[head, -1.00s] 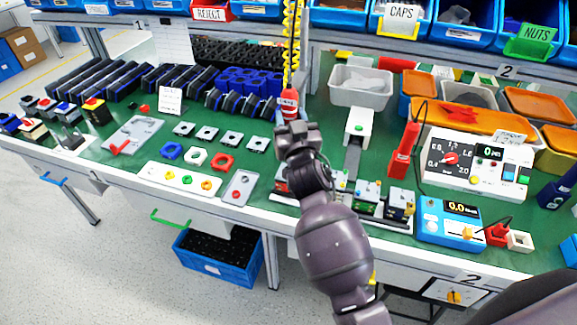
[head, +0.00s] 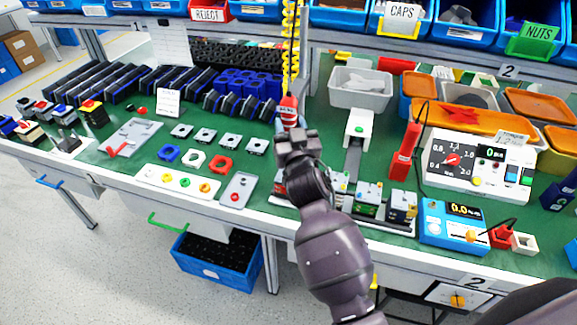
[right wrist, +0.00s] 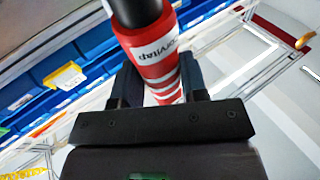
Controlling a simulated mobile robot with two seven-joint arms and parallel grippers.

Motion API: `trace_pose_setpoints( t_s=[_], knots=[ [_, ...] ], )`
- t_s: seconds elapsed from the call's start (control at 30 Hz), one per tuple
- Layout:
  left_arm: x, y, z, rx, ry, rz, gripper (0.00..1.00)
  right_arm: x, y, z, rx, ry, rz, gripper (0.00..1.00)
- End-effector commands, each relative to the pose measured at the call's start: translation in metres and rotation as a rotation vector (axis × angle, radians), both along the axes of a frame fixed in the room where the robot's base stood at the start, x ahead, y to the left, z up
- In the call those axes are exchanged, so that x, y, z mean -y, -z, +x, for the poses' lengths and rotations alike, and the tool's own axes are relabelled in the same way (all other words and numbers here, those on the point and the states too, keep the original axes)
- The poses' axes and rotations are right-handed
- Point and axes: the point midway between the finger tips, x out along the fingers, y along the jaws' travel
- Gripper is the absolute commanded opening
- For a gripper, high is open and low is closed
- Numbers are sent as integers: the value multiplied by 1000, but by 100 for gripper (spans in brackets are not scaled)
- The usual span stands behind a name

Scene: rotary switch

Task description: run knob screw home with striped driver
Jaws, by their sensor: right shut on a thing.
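The striped driver (head: 288,108) is red with white bands and hangs below a yellow coiled cord (head: 291,45). My right gripper (head: 292,130) is shut on it over the middle of the bench. In the right wrist view the driver (right wrist: 150,55) stands between the two fingers, with its dark end toward the camera. The driver's tip is hidden by my gripper and arm in the head view. Switch units (head: 368,197) stand in a row just right of my right forearm, part of the row hidden behind it. I cannot make out a knob screw. My left gripper is not in view.
A white tray (head: 361,88) and a white feeder (head: 358,128) stand right of the gripper. A red-handled tool (head: 404,150), a dial panel (head: 462,165) and a blue meter (head: 449,228) are farther right. Small square plates (head: 205,136) lie to the left.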

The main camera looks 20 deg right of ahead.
Motion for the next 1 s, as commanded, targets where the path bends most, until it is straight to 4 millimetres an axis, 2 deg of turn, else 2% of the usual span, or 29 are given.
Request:
trace_pose_setpoints(
  t_s=[1.0],
  knots=[
    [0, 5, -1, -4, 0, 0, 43, 0, 8, 0, -2, 0, -1, 16]
  ],
)
